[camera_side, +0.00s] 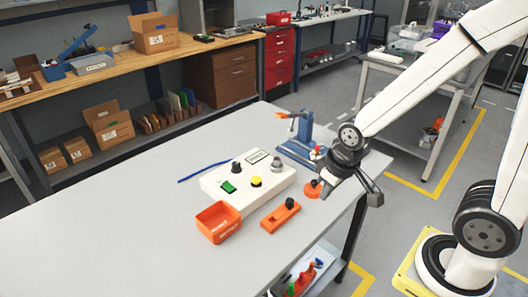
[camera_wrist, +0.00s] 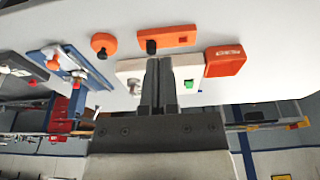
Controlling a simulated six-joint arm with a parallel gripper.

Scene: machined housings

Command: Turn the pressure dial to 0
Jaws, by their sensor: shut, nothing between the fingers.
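A white control box (camera_side: 240,196) lies on the grey table, with a black knob (camera_side: 236,167), a green switch (camera_side: 228,187), a yellow button (camera_side: 256,181) and a grey metal knob (camera_side: 277,163). An orange block with a black knob (camera_side: 280,217) and a round orange piece with a black top (camera_side: 313,188) lie to its right. I cannot read any scale, so which one is the pressure dial is unclear. My gripper (camera_wrist: 158,62) is shut and empty; its fingers cover part of the white box in the wrist view. In the side view it is by the table's right edge.
An orange bin (camera_side: 218,222) stands in front of the white box. A blue stand with an orange-tipped lever (camera_side: 300,135) rises behind my gripper. A blue rod (camera_side: 203,171) lies left of the box. The table's left and front areas are clear.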

